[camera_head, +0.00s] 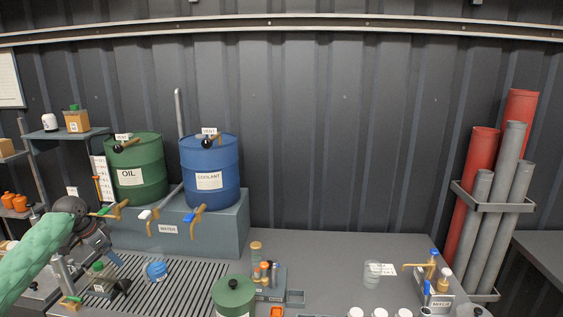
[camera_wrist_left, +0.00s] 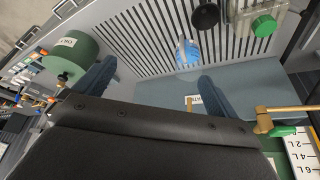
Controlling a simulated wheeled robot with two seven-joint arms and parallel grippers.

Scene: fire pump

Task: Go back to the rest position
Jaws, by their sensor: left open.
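My left arm comes in from the left in a green sleeve. My left gripper (camera_head: 108,252) is over the left part of the bench, in front of the grey plinth labelled WATER (camera_head: 216,232). In the left wrist view, its two dark blue fingers (camera_wrist_left: 155,92) are spread wide apart with nothing held between them. Beyond them lie the slatted grate (camera_wrist_left: 150,40) and a small blue item (camera_wrist_left: 187,53). My right gripper does not show.
A green OIL drum (camera_head: 138,180) and a blue COOLANT drum (camera_head: 212,180) stand on the plinth, with brass taps in front (camera_head: 197,214). A green container (camera_head: 233,291) stands at the front. A clear cup (camera_head: 372,273) stands right of centre. Red and grey pipes (camera_head: 482,205) stand right.

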